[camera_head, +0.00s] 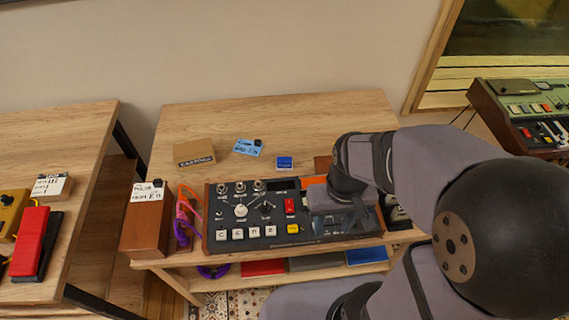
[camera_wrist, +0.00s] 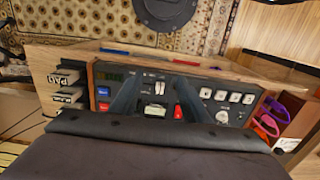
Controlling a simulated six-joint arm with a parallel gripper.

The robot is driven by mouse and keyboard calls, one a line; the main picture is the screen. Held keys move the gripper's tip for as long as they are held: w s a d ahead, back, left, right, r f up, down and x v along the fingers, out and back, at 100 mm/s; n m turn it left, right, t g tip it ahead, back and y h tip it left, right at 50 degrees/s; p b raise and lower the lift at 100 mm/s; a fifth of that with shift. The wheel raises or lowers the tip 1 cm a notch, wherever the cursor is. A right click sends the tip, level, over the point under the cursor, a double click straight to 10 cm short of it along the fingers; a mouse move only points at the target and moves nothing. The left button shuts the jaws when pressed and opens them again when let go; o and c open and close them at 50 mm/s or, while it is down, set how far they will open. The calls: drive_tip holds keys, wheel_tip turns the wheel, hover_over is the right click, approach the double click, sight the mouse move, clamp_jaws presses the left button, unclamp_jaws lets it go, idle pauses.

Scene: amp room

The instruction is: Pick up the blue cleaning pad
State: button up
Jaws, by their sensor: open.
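Several blue items show in the head view, and I cannot tell for sure which is the cleaning pad. A small blue block (camera_head: 284,162) with a pale front edge lies on the wooden table, behind the control unit. A light blue card (camera_head: 247,147) with handwriting and a small black clip lies to its left. A flat blue item (camera_head: 367,255) lies on the shelf below. My gripper (camera_wrist: 157,96) is open and points down over the control unit (camera_wrist: 218,96), with nothing between its fingers. My arm hides the right part of the table in the head view.
The black control unit (camera_head: 225,243) with knobs and buttons fills the table front. A cardboard box (camera_head: 194,153) stands behind it. A brown wooden box (camera_head: 147,222) and coloured loops (camera_head: 183,222) are at its left. The table's back strip is mostly clear.

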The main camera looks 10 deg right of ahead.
sight(329, 158)
drive_tip(key=w+f+n+y+b, duration=0.1)
drive_tip(key=w+f+y+b, duration=0.1)
drive_tip(key=w+b, duration=0.2)
drive_tip(key=w+f+n+y+b, duration=0.2)
drive_tip(key=w+b, duration=0.1)
drive_tip(key=w, duration=0.5)
drive_tip(key=w+a+f+n+y+b, duration=0.1)
drive_tip(key=w+f+n+y+b, duration=0.1)
drive_tip(key=w, duration=0.4)
drive_tip(key=shift+w+f+g+b, duration=0.25)
drive_tip(key=shift+f+b, duration=0.25)
drive_tip(key=shift+b, duration=0.8)
drive_tip(key=w+d+f+n+y+b, duration=0.1)
drive_tip(key=w+d+n+y+b, duration=0.1)
drive_tip(key=w+n+b, duration=0.1)
drive_tip(key=w+d+f+n+t+y+b, duration=0.1)
drive_tip(key=w+d+n+y+b, duration=0.1)
drive_tip(key=w+n+b, duration=0.1)
drive_tip(key=w+d+f+n+t+y+b, duration=0.1)
drive_tip(key=w+d+f+n+y+b, duration=0.1)
drive_tip(key=w, duration=0.3)
drive_tip(key=shift+w+d+f+n+b, duration=0.15)
drive_tip(key=shift+d+n+b, duration=0.15)
drive_tip(key=shift+n+b, duration=0.5)
drive_tip(key=shift+w+d+n+y+b, duration=0.15)
drive_tip(key=shift+d+n+y+b, duration=0.25)
drive_tip(key=shift+d+n+y, duration=0.4)
drive_tip(key=shift+x, duration=3.5)
drive_tip(key=shift+w+a, duration=0.1)
